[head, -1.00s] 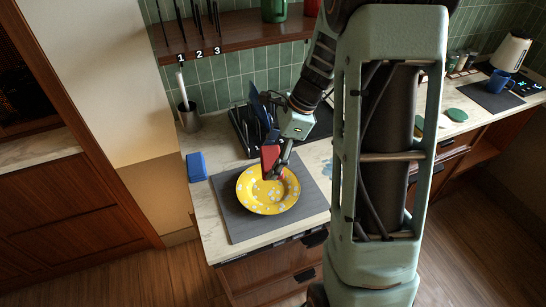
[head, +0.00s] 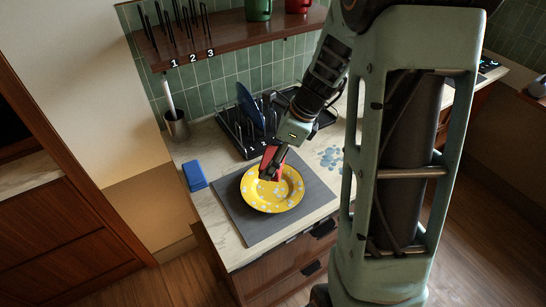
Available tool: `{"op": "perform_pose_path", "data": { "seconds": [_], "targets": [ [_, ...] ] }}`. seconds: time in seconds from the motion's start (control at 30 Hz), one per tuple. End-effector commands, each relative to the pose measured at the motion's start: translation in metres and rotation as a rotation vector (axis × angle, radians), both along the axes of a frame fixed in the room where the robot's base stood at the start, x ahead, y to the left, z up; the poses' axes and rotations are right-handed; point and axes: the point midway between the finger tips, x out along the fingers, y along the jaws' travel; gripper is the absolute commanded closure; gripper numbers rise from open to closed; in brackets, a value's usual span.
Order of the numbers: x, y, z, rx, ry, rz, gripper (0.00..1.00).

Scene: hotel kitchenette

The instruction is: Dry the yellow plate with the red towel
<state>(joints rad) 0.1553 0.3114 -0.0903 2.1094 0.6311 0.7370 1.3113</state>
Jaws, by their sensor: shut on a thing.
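The yellow plate (head: 270,201) lies on a dark grey mat (head: 238,213) on the counter in the head view. Pale spots are scattered over its face. My gripper (head: 268,174) is over the plate's far, upper-left part, pointing down. It is shut on the red towel (head: 279,158), which shows as a small folded red piece between the fingers. The fingers hide part of the towel and the plate's far rim. I cannot tell whether the towel touches the plate.
A dish rack (head: 235,135) holding a blue plate (head: 250,104) stands behind the mat. A blue block (head: 194,176) lies left. Bluish spots (head: 332,157) mark the counter. A numbered shelf (head: 230,38) hangs above, with a green mug (head: 258,9).

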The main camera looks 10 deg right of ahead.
Motion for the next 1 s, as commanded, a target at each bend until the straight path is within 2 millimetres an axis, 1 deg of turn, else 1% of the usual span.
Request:
{"op": "perform_pose_path", "data": {
  "seconds": [0.17,0.37,0.77,1.0],
  "targets": [
    [0.0,0.001,-0.001,0.001,-0.001,-0.013,0.48],
    [0.0,0.001,-0.012,0.001,0.0,-0.014,0.48],
    [0.0,0.0,-0.058,0.001,0.0,-0.014,0.48],
    [0.0,0.0,-0.079,0.001,0.001,-0.014,0.48]
  ]
}}
